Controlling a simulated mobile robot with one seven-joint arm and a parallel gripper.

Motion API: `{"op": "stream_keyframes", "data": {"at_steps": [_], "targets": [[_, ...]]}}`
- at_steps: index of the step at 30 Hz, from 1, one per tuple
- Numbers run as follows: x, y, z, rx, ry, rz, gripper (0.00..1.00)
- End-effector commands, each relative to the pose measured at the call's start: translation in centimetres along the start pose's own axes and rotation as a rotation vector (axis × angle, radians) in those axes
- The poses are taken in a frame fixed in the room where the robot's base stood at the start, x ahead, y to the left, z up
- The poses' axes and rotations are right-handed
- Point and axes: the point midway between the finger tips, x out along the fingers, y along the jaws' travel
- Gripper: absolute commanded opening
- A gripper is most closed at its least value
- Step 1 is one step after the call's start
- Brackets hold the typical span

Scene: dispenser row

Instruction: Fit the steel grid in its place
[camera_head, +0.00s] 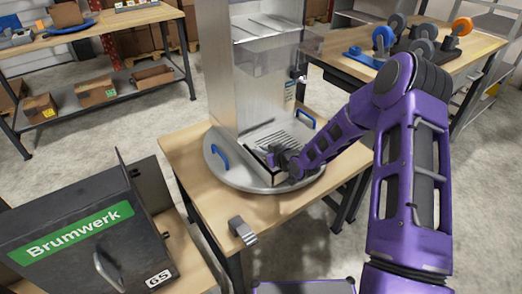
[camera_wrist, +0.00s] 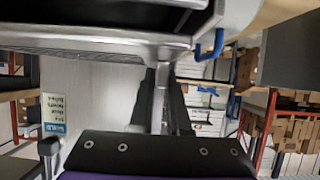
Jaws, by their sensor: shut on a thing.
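The steel grid (camera_head: 282,138), a slotted plate, shows at the foot of the tall steel dispenser (camera_head: 240,85). It lies over a dark-edged tray recess (camera_head: 256,161); I cannot tell whether it is fully seated. My gripper (camera_head: 279,157) is at the near edge of the grid, shut on it. In the wrist view my two dark fingers (camera_wrist: 163,90) close on a thin steel piece in the middle. The contact itself is partly hidden by the fingers and the wrist.
The dispenser stands on a round steel turntable (camera_head: 232,178) with blue handles (camera_head: 220,157) on a wooden table (camera_head: 187,153). A metal block (camera_head: 242,231) sits at the table's front edge. A dark Brumwerk box (camera_head: 75,235) stands front left. A bench with wheeled parts is back right.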

Motion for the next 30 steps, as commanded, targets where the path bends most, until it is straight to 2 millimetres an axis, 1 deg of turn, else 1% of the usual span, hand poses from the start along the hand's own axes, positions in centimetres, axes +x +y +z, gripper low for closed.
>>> {"op": "stream_keyframes", "data": {"at_steps": [13,14,15,19,27,30], "targets": [[0.57,-0.01,1.07,-0.001,0.002,0.0,0.0],[0.52,-0.01,0.96,-0.001,0.002,0.0,0.18],[0.5,-0.01,0.93,-0.001,0.002,0.0,0.25],[0.5,-0.01,0.95,-0.001,0.001,0.0,0.49],[0.47,-0.02,1.05,0.001,-0.001,0.0,0.5],[0.07,0.05,0.98,0.0,-0.001,0.001,0.5]]}}
